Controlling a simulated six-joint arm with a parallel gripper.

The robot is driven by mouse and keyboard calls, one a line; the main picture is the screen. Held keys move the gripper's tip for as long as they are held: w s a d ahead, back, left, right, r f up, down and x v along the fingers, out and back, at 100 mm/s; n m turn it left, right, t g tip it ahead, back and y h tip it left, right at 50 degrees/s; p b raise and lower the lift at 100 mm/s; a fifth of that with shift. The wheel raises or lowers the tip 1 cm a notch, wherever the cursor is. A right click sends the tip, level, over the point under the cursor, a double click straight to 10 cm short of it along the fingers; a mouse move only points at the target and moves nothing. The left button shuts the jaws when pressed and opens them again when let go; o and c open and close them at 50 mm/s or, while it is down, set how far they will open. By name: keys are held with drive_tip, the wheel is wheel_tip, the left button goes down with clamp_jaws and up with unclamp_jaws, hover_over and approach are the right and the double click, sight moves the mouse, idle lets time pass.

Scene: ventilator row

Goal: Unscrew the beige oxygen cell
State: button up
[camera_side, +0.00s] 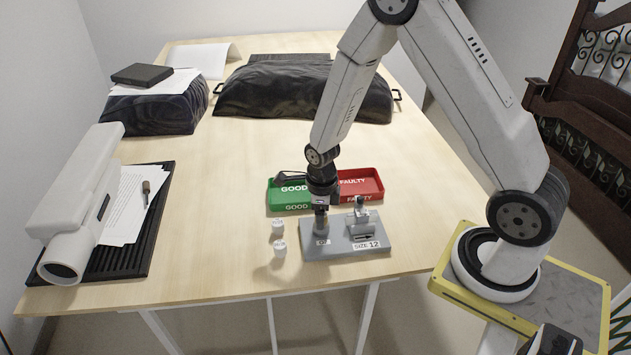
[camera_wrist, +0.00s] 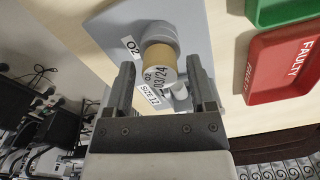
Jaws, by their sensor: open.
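The beige oxygen cell (camera_wrist: 158,62) sits in a round grey socket on the grey fixture plate (camera_side: 345,240). My gripper (camera_wrist: 165,82) is open, with one finger on each side of the cell; the wrist view shows a gap on both sides. In the side view my gripper (camera_side: 321,207) points down over the left part of the plate, and the cell is mostly hidden there.
A green GOOD tray (camera_side: 290,207) and a red FAULTY tray (camera_side: 372,197) stand behind the plate. Two small white cylinders (camera_side: 279,248) stand left of it. A small metal fitting (camera_side: 361,214) rises from the plate's right side. The table front is clear.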

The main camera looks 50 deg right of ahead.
clamp_jaws()
drive_tip(key=shift+n, duration=3)
drive_tip(key=n, duration=0.3)
drive_tip(key=shift+n, duration=1.5)
drive_tip(key=shift+n, duration=0.3)
drive_tip(key=shift+n, duration=0.3)
drive_tip(key=n, duration=0.4)
drive_tip(key=shift+n, duration=0.4)
